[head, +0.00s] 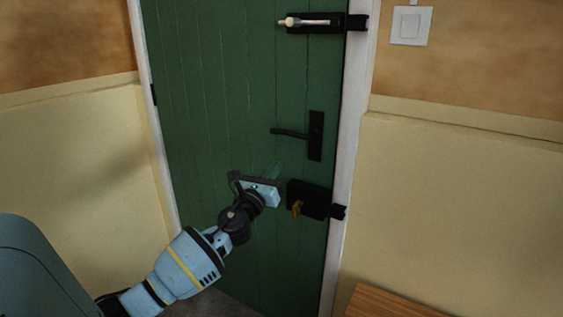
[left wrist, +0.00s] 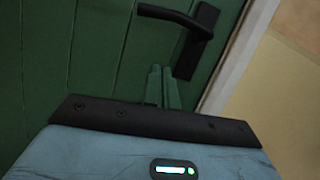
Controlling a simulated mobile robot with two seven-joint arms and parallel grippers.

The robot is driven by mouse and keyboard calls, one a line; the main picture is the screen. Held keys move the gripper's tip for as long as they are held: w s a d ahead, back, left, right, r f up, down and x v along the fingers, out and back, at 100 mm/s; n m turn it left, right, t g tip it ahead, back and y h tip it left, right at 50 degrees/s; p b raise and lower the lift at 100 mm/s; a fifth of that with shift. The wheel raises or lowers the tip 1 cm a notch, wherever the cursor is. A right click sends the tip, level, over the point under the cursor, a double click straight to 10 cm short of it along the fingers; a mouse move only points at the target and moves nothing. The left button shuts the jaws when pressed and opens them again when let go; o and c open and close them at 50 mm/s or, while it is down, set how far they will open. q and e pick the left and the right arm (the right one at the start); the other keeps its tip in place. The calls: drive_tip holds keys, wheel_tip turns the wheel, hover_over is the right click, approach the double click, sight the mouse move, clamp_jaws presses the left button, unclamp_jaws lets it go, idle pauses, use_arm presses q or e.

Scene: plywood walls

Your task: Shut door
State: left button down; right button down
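The green plank door (head: 220,80) fills the middle of the head view. Its right edge lies along the white frame (head: 345,120), with no clear gap, though I cannot tell whether it is latched. A black lever handle (head: 300,134) is on its right side and also shows in the left wrist view (left wrist: 190,30). My left gripper (head: 272,170) is in front of the door, below and left of the handle. Its two fingers (left wrist: 163,87) are together with nothing between them. I cannot tell whether the fingertips touch the door. My right gripper is not in view.
A black bolt (head: 312,22) with a metal bar is high on the door. A black lock box (head: 307,200) with a brass knob sits below the handle. A light switch (head: 409,26) is on the right wall. A wooden surface (head: 385,303) is at the lower right.

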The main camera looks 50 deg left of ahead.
use_arm(q)
drive_tip(key=v, duration=0.5)
drive_tip(key=shift+d, duration=0.1)
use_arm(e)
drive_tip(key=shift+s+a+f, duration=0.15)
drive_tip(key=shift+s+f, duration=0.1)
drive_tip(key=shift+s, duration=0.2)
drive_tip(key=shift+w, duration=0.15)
